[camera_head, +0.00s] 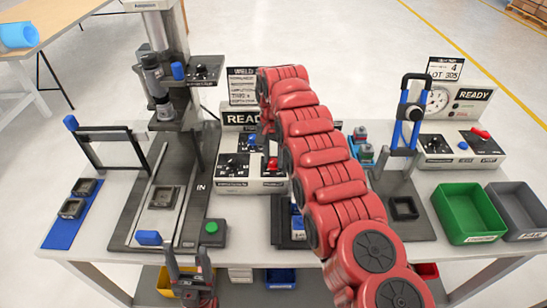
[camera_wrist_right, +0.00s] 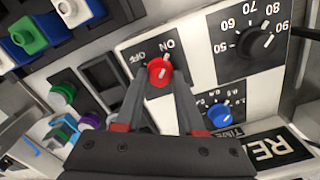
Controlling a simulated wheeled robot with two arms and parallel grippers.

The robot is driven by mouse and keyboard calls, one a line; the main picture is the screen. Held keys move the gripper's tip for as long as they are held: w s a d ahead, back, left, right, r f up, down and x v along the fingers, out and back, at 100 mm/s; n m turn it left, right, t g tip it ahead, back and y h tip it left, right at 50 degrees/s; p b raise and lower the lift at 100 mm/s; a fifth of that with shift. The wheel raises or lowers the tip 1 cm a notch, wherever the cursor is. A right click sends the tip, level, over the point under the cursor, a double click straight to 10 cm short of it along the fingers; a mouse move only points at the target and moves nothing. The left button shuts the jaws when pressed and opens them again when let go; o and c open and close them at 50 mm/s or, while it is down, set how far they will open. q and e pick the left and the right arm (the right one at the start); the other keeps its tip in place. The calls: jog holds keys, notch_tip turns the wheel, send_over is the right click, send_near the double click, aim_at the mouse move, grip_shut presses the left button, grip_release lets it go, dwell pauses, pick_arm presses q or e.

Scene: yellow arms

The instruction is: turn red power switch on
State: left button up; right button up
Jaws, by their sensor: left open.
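The red power switch is a round red knob (camera_wrist_right: 159,71) on a white panel, with OFF and ON printed above it in the right wrist view. Its pale mark points roughly up toward the lettering; its exact setting is unclear. My right gripper (camera_wrist_right: 160,82) has one finger on each side of the knob, close to it; whether they press on it I cannot tell. In the head view the knob (camera_head: 272,164) shows beside my right gripper's dark fingers (camera_head: 268,148), partly behind my red arm. My left gripper (camera_head: 190,262) is open and empty at the front table edge.
A blue timer knob (camera_wrist_right: 220,115) and a black dial (camera_wrist_right: 258,42) share the panel. A green button (camera_head: 211,228) and a press stand (camera_head: 165,70) are at left. A green bin (camera_head: 468,212) and a grey bin (camera_head: 520,205) are at right.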

aim_at(274, 161)
jog(key=o, duration=0.3)
jog(key=shift+o, duration=0.2)
notch_tip(274, 161, up, 17)
jog(key=p, duration=1.5)
jog(key=shift+r+p, duration=0.2)
jog(key=shift+p, duration=0.1)
jog(key=shift+f, duration=0.1)
jog(key=shift+s, duration=0.2)
